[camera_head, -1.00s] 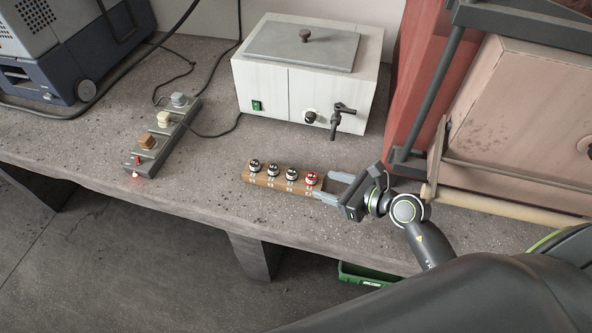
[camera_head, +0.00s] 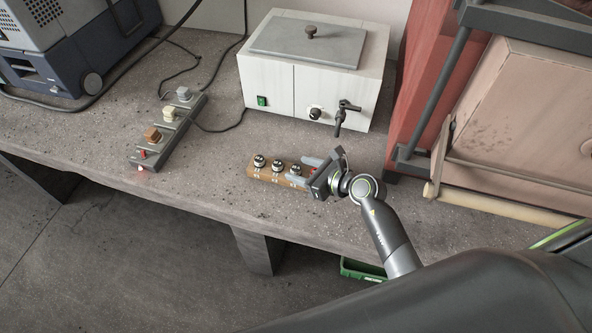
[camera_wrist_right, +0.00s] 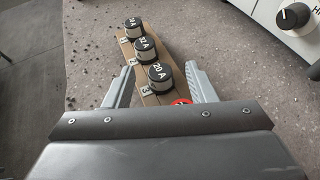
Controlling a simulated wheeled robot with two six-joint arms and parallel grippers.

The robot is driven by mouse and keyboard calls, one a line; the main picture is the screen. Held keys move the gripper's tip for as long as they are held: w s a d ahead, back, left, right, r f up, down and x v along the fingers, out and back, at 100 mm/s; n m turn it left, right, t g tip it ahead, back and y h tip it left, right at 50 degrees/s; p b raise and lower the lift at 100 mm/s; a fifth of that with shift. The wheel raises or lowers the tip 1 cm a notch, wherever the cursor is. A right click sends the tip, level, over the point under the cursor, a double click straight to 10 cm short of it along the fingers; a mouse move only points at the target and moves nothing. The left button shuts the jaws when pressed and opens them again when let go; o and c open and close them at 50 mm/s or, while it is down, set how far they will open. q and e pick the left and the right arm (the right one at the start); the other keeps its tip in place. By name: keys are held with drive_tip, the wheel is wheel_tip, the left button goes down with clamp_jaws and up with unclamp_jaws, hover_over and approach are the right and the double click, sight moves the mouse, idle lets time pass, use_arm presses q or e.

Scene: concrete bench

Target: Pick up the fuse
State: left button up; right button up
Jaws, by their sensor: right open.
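A wooden strip (camera_head: 262,175) on the bench holds a row of fuses with black caps and white bases, and a red one at its right end. The left black fuse (camera_head: 259,160) and middle black fuse (camera_head: 277,165) show clearly. The third black fuse (camera_wrist_right: 160,73), marked 20 A, stands between the fingertips of my right gripper (camera_head: 304,170) in the wrist view, with gaps on both sides. The red fuse (camera_wrist_right: 181,102) is mostly hidden behind my gripper body. My right gripper (camera_wrist_right: 161,68) is open and empty. My left gripper is not in view.
A white box (camera_head: 313,75) with a lid and tap stands behind the strip. A grey switch strip (camera_head: 166,128) with cables lies left. A red and beige cabinet (camera_head: 520,130) stands right. A green crate (camera_head: 362,270) is below the bench.

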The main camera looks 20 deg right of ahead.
drive_tip(key=c, duration=1)
